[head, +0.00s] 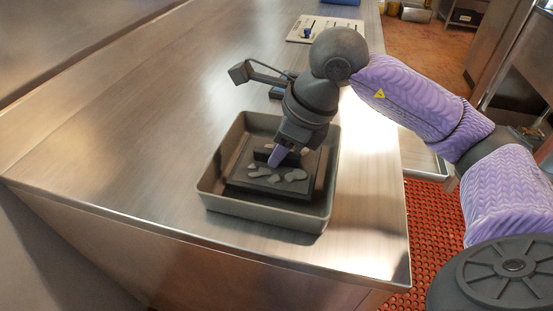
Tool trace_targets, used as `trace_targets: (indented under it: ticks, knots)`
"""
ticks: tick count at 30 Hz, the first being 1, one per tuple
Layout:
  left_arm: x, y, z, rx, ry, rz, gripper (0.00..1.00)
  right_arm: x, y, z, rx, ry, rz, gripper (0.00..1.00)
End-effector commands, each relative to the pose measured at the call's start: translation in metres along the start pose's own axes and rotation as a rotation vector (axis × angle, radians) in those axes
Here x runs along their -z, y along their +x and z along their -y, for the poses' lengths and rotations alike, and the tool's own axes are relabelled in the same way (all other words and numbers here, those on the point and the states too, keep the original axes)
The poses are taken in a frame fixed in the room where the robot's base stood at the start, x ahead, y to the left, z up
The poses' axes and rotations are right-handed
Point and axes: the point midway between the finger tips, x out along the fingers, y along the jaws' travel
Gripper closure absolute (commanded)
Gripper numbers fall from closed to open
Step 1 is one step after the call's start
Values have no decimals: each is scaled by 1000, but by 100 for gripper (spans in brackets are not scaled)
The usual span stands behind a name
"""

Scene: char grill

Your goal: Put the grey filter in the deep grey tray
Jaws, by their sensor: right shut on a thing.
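The deep grey tray (211,186) stands on the steel counter near its front right corner. The grey filter (300,186), a dark square slab with lighter grey patches on top, is inside the tray's walls. Whether it rests flat on the tray floor is hard to tell. My right gripper (277,157) reaches down into the tray from above and is shut on the filter at its upper middle. The gripper and wrist hide part of the filter and the tray's back wall. My left gripper is not in view.
The steel counter (150,150) is clear to the left of the tray. A pale board (345,28) with a small blue-handled item lies farther back. The counter's right edge drops to a floor with a red mat (428,225).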

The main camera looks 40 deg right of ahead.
Motion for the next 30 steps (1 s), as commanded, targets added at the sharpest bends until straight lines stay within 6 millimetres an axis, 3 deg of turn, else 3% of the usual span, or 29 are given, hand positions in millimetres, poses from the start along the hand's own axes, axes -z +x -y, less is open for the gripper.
trace_targets:
  ticks: [1,11,12,16,25,30]
  knots:
    - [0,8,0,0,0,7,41,5,12,0,-3,1,-4,100]
    - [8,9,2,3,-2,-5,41,6,14,0,-1,0,0,100]
    - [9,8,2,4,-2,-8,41,5,13,0,-1,0,0,72]
    - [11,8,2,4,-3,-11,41,5,12,0,-1,0,0,45]
    - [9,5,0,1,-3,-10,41,4,9,0,0,-1,1,43]
    - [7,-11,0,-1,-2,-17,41,2,-28,1,5,0,3,43]
